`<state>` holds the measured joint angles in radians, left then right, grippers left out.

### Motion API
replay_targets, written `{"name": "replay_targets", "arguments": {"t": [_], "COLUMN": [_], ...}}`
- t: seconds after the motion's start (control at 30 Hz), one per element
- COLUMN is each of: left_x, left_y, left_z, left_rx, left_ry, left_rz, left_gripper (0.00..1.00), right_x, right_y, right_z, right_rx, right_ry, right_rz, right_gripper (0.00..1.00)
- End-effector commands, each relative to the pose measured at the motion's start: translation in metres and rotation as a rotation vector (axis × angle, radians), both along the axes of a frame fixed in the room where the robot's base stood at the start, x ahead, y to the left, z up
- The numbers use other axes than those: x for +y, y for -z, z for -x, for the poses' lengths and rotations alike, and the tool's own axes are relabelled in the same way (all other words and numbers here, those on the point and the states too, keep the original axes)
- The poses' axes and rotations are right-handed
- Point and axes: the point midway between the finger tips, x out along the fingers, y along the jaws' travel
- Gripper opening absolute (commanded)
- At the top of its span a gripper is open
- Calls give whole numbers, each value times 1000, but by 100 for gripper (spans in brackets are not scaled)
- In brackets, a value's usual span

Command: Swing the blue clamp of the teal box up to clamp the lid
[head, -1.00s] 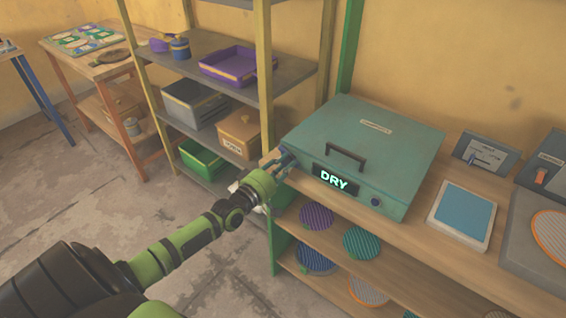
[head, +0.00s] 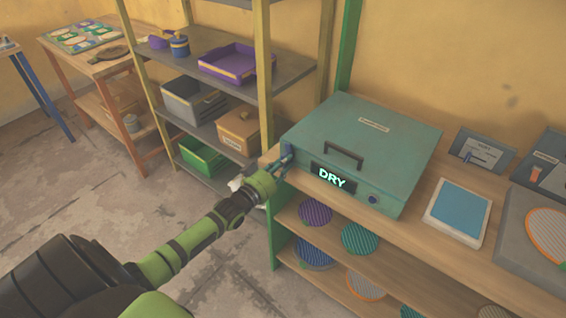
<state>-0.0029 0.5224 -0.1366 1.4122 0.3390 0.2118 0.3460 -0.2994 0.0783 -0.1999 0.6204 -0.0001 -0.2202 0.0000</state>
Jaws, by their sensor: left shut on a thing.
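The teal box (head: 395,157) stands on the wooden bench with its lid down. A dark handle (head: 343,156) is on the lid, and a lit "DRY" display (head: 332,177) and a dark blue knob (head: 373,199) are on its front. My left gripper (head: 285,163) is at the left end of the box's front face, shut on a small blue part there that looks like the clamp. The fingers hide most of that part, so its angle is hard to tell. My right gripper is not in view.
The bench (head: 408,222) also holds a blue-topped pad (head: 459,209), a small grey panel (head: 482,152) and a grey device with an orange-rimmed disc (head: 551,238). Striped discs lie on the shelves below. A shelf rack with a purple tray (head: 236,66) stands behind my left arm.

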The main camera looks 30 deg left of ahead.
Motion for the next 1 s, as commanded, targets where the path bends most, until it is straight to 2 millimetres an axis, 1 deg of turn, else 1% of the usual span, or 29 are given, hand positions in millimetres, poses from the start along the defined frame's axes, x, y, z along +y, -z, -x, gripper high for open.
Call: {"name": "replay_targets", "arguments": {"t": [0.2, 0.4, 0.9, 0.93, 0.97, 1.0], "left_x": [0, 0, 0, 0, 0, 0], "left_y": [0, 0, 0, 0, 0, 0], "left_z": [0, 0, 0, 0, 0, 0], "left_rx": [-10, -14, -15, -15, -15, -15], "left_ry": [0, 0, 0, 0, 0, 0], "left_rz": [-109, -160, -180, -180, -179, -179], "left_gripper": [0, 0, 0, 30, 42, 46], "right_x": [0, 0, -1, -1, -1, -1], "right_y": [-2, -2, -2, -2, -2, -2], "right_z": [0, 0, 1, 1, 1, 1], "right_rx": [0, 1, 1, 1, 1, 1], "right_ry": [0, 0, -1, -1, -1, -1], "right_rz": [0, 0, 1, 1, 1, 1], "right_gripper": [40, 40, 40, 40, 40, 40]}}
